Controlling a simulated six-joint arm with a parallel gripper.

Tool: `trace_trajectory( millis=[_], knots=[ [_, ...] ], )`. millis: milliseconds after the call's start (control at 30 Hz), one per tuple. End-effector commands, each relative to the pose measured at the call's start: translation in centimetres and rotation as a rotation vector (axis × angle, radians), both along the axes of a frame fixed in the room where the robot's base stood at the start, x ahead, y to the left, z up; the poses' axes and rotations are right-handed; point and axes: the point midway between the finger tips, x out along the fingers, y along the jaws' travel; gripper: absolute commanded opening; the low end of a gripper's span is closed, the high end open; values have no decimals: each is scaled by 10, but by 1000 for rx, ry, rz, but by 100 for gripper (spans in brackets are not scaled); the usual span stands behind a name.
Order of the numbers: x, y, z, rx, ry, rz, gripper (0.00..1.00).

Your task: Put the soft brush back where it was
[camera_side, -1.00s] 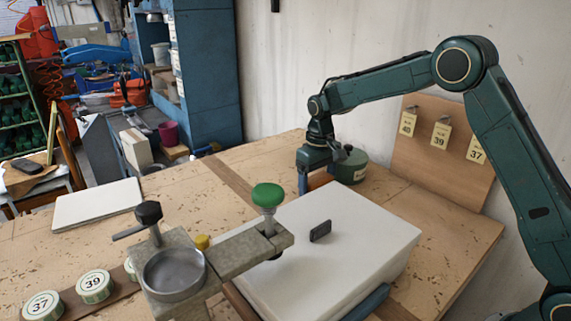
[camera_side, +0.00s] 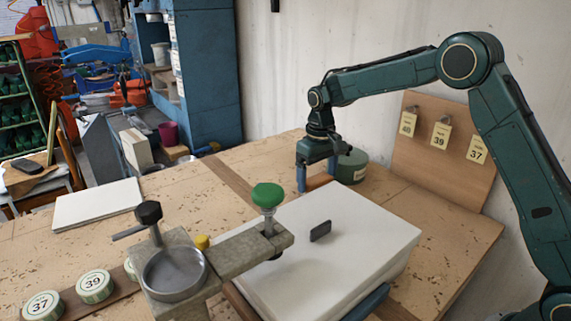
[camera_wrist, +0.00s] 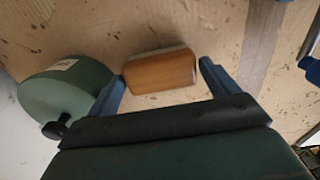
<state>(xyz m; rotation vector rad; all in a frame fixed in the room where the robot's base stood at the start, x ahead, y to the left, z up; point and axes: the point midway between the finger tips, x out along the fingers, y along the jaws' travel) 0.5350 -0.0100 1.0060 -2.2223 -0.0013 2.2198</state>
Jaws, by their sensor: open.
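The soft brush, a brown wooden block with a pale edge, lies on the bench in the wrist view (camera_wrist: 160,73). In the side view it shows as a small orange-brown piece (camera_side: 319,183) beyond the white slab. My gripper (camera_side: 317,176) is above it with the fingers pointing down. In the wrist view the two blue fingers (camera_wrist: 163,75) are spread, one on each side of the brush, with gaps between. The fingers partly hide the brush in the side view.
A green lidded pot (camera_side: 351,168) stands close beside the brush; it also shows in the wrist view (camera_wrist: 72,90). A white slab (camera_side: 355,240) with a small dark block (camera_side: 320,231) lies in front. A clamp arm with a green knob (camera_side: 267,195) reaches over the slab. A tag board (camera_side: 440,165) stands right.

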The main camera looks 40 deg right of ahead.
Motion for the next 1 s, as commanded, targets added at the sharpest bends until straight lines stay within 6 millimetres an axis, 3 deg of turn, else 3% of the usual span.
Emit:
trace_trajectory(
  millis=[500, 700, 1000],
  knots=[
    [1, 0, 81, -1, -2, 0, 87],
    [0, 0, 97, -1, -1, -1, 87],
    [0, 0, 101, -1, 0, -1, 87]
  ],
)
